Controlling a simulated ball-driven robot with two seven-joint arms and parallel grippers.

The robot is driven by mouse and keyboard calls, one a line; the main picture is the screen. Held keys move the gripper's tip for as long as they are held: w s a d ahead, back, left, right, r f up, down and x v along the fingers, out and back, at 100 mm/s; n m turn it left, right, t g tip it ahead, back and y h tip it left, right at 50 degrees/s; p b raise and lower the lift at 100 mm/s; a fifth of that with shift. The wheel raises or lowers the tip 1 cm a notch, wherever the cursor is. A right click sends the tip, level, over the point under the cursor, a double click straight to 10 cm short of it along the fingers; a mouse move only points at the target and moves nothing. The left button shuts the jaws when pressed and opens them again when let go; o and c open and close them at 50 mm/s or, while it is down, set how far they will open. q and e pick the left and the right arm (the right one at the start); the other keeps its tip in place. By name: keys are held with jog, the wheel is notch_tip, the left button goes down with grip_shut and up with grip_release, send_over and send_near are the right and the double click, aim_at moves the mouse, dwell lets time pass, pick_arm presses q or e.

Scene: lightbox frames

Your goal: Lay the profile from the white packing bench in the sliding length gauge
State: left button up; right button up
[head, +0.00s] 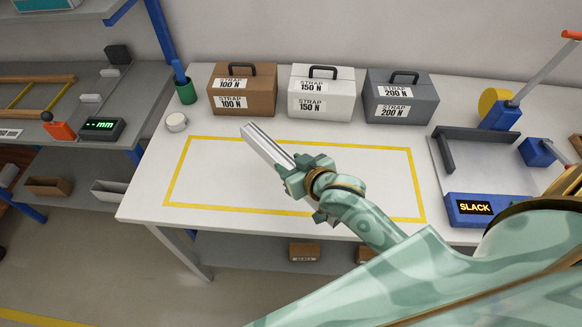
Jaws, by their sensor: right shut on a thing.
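My right gripper (305,178) is shut on a silver profile (262,143) and holds it over the white packing bench (160,150). The profile points up and left out of the jaws; its near end is hidden by the gripper. I cannot tell how high above the bench it is. The sliding length gauge appears to be the device on the grey bench (136,83) at left, with a readout (103,126) showing green dashes, an orange and black slider (60,128) and a dark end stop (118,54). My left gripper is not in view.
Strap boxes in brown (243,92), white (321,96) and grey (400,99) line the bench's back. A green cup (185,92) and a tape roll (176,122) stand at its left. A strapping device with a SLACK display (474,208) is at right. The yellow-framed area is otherwise clear.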

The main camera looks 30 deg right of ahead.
aim_at(288, 159)
jog(key=w+f+b, duration=0.1)
jog(key=w+f, duration=0.1)
jog(key=w+d+f+b, duration=0.1)
jog(key=w+f, duration=0.1)
jog(key=w+d+f, duration=0.1)
jog(key=w+f, duration=0.1)
jog(key=f, duration=0.1)
jog(key=shift+w+d+b, duration=0.1)
jog(key=shift+w+b, duration=0.2)
jog(key=shift+b, duration=0.1)
notch_tip(288, 159, down, 3)
jog(key=shift+f+b, duration=0.1)
jog(key=shift+b, duration=0.6)
jog(key=o, duration=1.2)
